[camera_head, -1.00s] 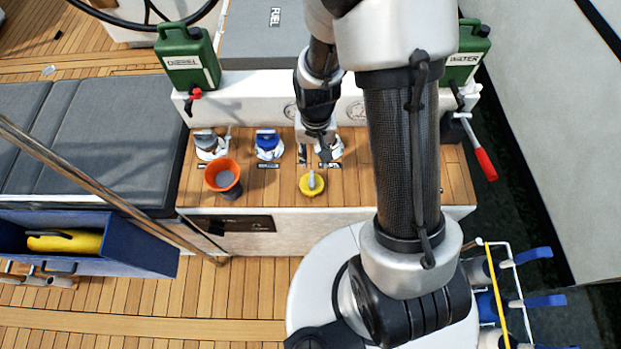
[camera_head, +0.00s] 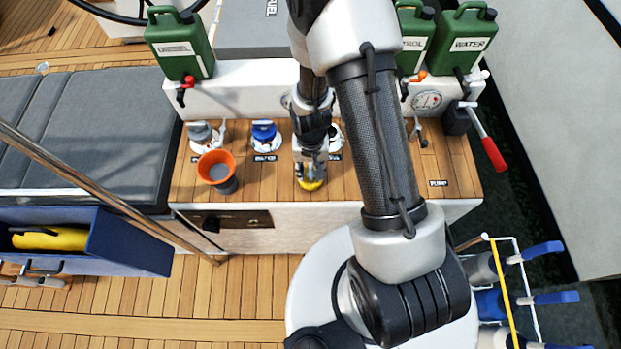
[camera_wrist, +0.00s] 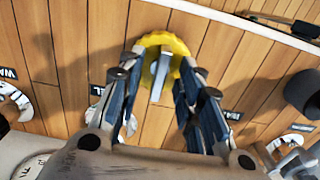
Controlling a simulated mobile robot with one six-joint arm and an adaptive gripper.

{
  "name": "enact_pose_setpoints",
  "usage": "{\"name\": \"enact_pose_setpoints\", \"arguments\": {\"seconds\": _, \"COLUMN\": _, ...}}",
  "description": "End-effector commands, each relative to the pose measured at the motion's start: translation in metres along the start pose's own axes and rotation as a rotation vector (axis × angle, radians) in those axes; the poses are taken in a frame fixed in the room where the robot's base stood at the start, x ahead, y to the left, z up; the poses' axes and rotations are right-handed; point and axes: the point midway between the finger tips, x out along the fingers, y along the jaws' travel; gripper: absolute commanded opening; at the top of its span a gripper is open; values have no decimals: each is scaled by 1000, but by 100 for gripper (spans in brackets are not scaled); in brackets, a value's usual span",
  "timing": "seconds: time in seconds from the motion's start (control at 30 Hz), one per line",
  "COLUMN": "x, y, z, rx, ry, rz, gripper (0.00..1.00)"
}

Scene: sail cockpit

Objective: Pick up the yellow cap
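The yellow cap (camera_head: 310,186) lies on the wooden bench top, near its front edge. In the wrist view the cap (camera_wrist: 178,44) is a ridged yellow disc with a raised grey bar handle across it. My gripper (camera_head: 311,170) is right over the cap and hides most of it in the head view. In the wrist view my gripper (camera_wrist: 163,58) has its fingers apart, one on each side of the grey handle, with gaps between. Whether the fingertips touch the rim is unclear.
An orange funnel (camera_head: 217,160) stands left of the gripper. Behind are a blue-capped deck fitting (camera_head: 264,132) and a grey-capped one (camera_head: 200,133). Green jerrycans (camera_head: 182,50) stand on the white ledge. A red-handled lever (camera_head: 492,150) juts out at the right.

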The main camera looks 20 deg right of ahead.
Motion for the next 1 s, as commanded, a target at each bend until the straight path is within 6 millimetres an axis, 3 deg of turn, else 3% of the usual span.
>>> {"name": "enact_pose_setpoints", "arguments": {"seconds": 0.2, "x": 0, "y": 0, "z": 0, "rx": 0, "ry": 1, "rz": 0, "gripper": 32}}
{"name": "enact_pose_setpoints", "arguments": {"seconds": 0.7, "x": 0, "y": 0, "z": 0, "rx": 0, "ry": 1, "rz": 0, "gripper": 0}}
{"name": "enact_pose_setpoints", "arguments": {"seconds": 1.0, "x": 0, "y": 0, "z": 0, "rx": 0, "ry": 1, "rz": 0, "gripper": 0}}
